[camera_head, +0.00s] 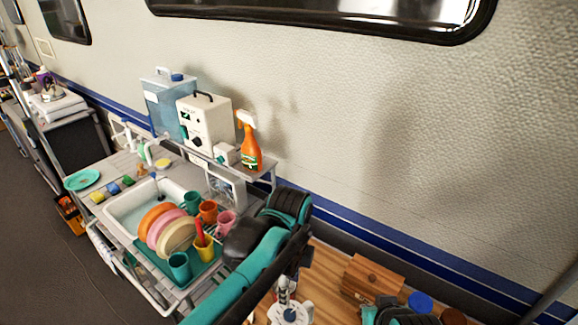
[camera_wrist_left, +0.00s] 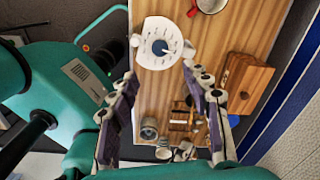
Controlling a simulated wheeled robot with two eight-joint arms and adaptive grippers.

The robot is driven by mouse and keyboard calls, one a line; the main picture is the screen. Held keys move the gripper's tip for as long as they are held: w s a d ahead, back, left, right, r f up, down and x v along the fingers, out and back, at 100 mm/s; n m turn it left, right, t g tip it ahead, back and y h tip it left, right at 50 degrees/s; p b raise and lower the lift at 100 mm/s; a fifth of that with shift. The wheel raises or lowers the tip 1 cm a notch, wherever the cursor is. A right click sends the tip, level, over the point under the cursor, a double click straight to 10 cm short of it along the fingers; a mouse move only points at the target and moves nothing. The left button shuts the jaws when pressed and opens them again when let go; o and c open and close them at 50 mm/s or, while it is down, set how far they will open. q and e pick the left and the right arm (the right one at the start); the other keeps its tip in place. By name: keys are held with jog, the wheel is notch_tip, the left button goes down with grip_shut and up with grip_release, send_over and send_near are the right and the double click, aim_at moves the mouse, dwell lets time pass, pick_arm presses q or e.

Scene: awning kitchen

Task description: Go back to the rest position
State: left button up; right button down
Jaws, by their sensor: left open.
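My left arm, teal and black, reaches over the wooden table in the head view. My left gripper (camera_head: 286,288) is partly hidden by the arm there. In the left wrist view, my left gripper (camera_wrist_left: 160,72) has its two purple-padded fingers spread apart with nothing held between them. A white round dial with a blue centre (camera_wrist_left: 160,46) lies on the wooden tabletop (camera_wrist_left: 150,100) beyond the fingertips; it also shows in the head view (camera_head: 290,314). A teal and black part of my other arm shows at the bottom right of the head view. My right gripper is not in view.
A sink unit (camera_head: 125,212) with a rack of plates and cups stands left of the table. An orange spray bottle (camera_head: 249,145) stands on its shelf. A wooden block (camera_head: 372,277) sits near the trailer wall (camera_head: 430,140). A red-rimmed mug (camera_wrist_left: 210,5) is on the table.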

pick_arm(q)
jog(key=s+a+f+n+t+b, duration=0.2)
jog(key=a+f+n+t+b, duration=0.1)
jog(key=a+n, duration=0.6)
jog(key=s+a+f+n+t+b, duration=0.2)
jog(key=s+a+f+n+t, duration=0.1)
jog(key=a+n, duration=0.6)
notch_tip(320, 180, down, 2)
jog(key=n+t, duration=0.1)
jog(key=n, duration=0.2)
jog(key=shift+f+n+b, duration=0.2)
jog(key=shift+n+b, duration=0.2)
jog(key=shift+s, duration=0.1)
